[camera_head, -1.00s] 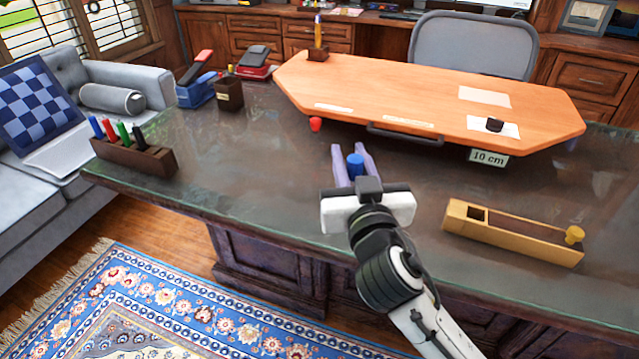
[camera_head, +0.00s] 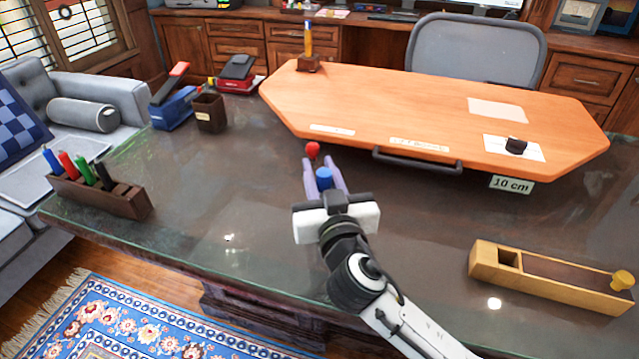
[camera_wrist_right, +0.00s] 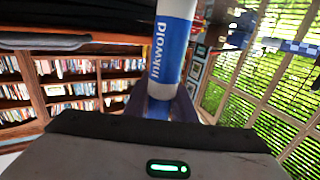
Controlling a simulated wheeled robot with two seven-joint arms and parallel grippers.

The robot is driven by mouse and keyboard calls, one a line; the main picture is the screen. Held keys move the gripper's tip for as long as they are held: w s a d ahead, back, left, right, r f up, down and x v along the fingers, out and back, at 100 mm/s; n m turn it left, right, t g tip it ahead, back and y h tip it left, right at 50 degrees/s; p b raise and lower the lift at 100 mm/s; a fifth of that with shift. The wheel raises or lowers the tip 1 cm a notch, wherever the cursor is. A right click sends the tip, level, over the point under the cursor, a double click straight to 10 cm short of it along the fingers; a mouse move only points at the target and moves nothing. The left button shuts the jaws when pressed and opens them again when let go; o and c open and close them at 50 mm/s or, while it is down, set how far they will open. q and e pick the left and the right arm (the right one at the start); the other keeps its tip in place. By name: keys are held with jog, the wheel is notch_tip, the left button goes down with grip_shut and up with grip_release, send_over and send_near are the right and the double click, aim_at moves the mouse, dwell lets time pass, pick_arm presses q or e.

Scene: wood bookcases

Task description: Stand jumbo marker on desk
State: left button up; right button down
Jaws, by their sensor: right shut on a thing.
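In the right wrist view the marker (camera_wrist_right: 170,50) has a white body with a blue band lettered "inkwold". My right gripper (camera_wrist_right: 165,108) is shut around it. The desk (camera_head: 225,185) has a dark, glossy glass top, and the gripper is over its middle, in front of the orange board. Whether the marker's lower end touches the desk is hidden. My left gripper is not in view.
A marker rack (camera_head: 125,200) stands left, a wooden box (camera_head: 550,277) right. A pen cup (camera_head: 210,115) stands back left. Bare desk lies left of the gripper.

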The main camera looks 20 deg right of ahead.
notch_tip(320, 180, down, 3)
jog(key=shift+r+b, duration=0.2)
jog(key=shift+b, duration=0.1)
jog(key=c, duration=1.5)
grip_release()
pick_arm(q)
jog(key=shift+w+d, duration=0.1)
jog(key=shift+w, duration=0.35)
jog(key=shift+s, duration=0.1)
